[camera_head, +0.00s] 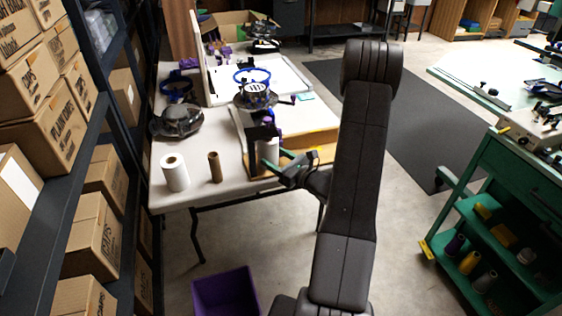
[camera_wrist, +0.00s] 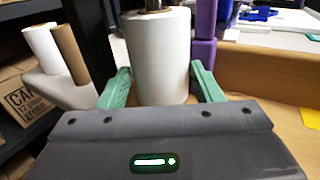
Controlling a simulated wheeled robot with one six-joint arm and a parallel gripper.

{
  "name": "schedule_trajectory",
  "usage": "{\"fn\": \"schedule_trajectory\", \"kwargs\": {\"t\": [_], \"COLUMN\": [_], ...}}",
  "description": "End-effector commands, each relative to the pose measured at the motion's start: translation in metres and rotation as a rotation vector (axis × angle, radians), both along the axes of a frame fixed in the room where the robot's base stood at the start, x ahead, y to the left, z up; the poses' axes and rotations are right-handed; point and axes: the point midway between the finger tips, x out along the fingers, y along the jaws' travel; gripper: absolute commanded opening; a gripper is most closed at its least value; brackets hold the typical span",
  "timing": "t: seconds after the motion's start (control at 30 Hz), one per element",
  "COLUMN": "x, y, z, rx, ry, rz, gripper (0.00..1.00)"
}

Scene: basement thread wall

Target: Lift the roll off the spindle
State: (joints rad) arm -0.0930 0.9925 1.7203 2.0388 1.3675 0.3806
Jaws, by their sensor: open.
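A white roll (camera_wrist: 158,55) stands upright in the middle of the wrist view, with a dark metal spindle (camera_wrist: 153,5) showing at its top. My gripper (camera_wrist: 162,85) is open, with one green finger on each side of the roll's lower part. I cannot tell whether the fingers touch it. In the head view the roll (camera_head: 268,150) is partly hidden behind my gripper (camera_head: 283,161) and a dark post of the winding device. The base of the spindle is hidden.
Another white roll (camera_head: 174,172) and a brown cardboard tube (camera_head: 215,167) stand on the table (camera_head: 190,194) to the left. A purple bin (camera_head: 226,291) is on the floor. Shelves of boxes line the left.

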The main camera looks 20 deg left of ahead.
Motion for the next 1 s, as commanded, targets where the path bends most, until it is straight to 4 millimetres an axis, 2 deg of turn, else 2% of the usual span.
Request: {"fn": "schedule_trajectory", "kwargs": {"t": [0.17, 0.3, 0.33, 0.47, 1.0], "x": [0.0, 0.0, 0.0, 0.0, 0.0], "y": [0.0, 0.0, 0.0, 0.0, 0.0], "z": [0.0, 0.0, 0.0, 0.004, 0.048], "rx": [0.0, 0.0, 0.0, 0.001, 0.001], "ry": [0.0, 0.0, 0.0, -0.001, -0.001], "rz": [0.0, 0.0, 0.0, 0.0, 0.0], "gripper": [0.57, 0.29, 0.28, 0.27, 0.27]}}
